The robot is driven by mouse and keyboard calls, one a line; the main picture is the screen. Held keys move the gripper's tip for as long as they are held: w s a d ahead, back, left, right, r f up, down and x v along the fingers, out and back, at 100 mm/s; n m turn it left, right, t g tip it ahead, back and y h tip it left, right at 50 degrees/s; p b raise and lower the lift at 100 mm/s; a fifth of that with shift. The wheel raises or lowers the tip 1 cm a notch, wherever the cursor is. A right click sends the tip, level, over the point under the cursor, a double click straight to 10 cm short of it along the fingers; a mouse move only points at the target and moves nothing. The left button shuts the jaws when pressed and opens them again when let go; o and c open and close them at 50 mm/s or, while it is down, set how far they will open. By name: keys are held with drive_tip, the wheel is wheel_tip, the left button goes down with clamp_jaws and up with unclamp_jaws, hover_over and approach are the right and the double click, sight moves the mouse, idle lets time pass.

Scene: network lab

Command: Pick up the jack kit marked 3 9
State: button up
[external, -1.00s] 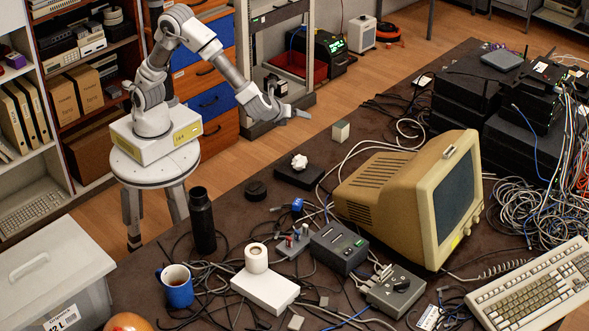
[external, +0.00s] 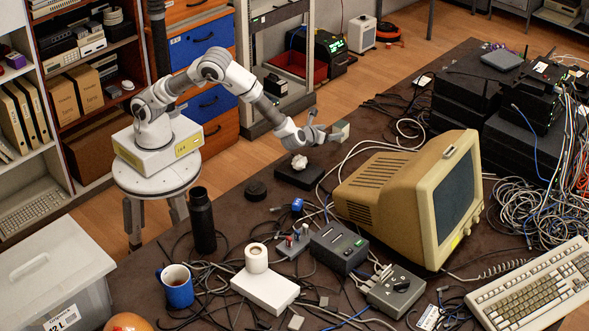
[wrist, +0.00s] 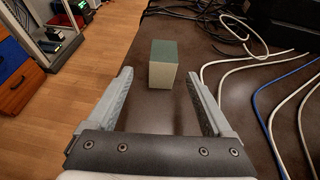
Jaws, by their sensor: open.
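A small box (external: 341,130) with a beige side and a dull green top stands on the dark table near its far left edge. In the wrist view the box (wrist: 163,66) stands upright straight ahead, just beyond the fingertips. No marking on it is legible, so I cannot tell whether it is the jack kit marked 3 9. My gripper (external: 325,129) is beside the box, low over the table. In the wrist view my gripper (wrist: 159,80) is open and empty, with one finger on either side of the line to the box.
White cables (wrist: 235,65) and a blue cable (wrist: 262,108) run right of the box. A beige monitor (external: 400,195) stands to the right. The table edge and floor are left.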

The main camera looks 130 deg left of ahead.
sight(337, 130)
drive_tip(key=b+x, duration=0.1)
drive_tip(key=x, duration=0.6)
drive_tip(key=shift+w+a+b, duration=0.2)
drive_tip(key=shift+b, duration=0.15)
drive_tip(key=shift+c, duration=0.2)
clamp_jaws()
